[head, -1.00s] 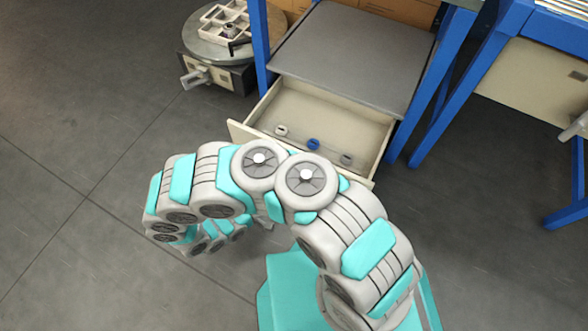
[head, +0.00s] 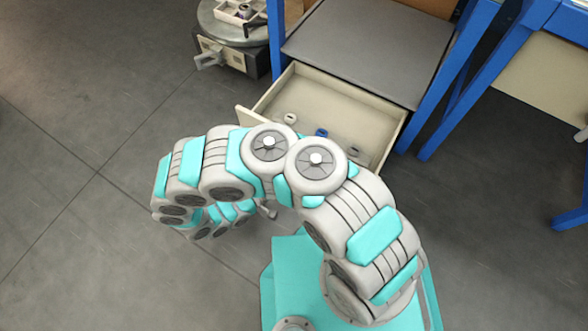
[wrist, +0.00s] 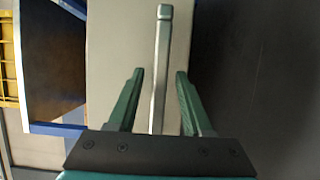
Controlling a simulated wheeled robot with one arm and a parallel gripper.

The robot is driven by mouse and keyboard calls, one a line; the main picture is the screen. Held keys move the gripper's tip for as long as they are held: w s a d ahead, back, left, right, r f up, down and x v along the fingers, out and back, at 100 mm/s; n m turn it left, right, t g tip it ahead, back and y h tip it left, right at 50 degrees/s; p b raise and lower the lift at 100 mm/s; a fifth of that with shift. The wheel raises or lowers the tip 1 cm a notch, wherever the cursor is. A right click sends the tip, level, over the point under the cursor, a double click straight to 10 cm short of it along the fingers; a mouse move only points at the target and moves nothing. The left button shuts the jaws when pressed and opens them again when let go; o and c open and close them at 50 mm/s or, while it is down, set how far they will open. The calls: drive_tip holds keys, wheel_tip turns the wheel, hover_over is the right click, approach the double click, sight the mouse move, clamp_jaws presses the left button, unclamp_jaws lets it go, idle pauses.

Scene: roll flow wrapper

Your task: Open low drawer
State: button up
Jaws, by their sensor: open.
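The drawer (head: 385,108) stands pulled out below a grey shelf panel in the blue-framed bench, and its inside shows from above in the head view. Its front is partly hidden behind my arm. In the wrist view its pale front panel (wrist: 118,35) fills the middle, with a light bar handle (wrist: 163,40) running upright in the picture. My gripper (wrist: 160,75) is open, with one green finger on each side of the handle and visible gaps on both sides. In the head view my gripper is hidden behind my arm.
Several small parts, one of them a blue piece (head: 321,132), lie in the drawer. A round stand (head: 225,25) with a white tray is at the upper left. Blue bench legs (head: 440,115) stand at the right. Open floor lies at the left.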

drive_tip(key=v, duration=0.7)
drive_tip(key=shift+s+a, duration=0.2)
drive_tip(key=shift+a, duration=0.15)
idle(0.4)
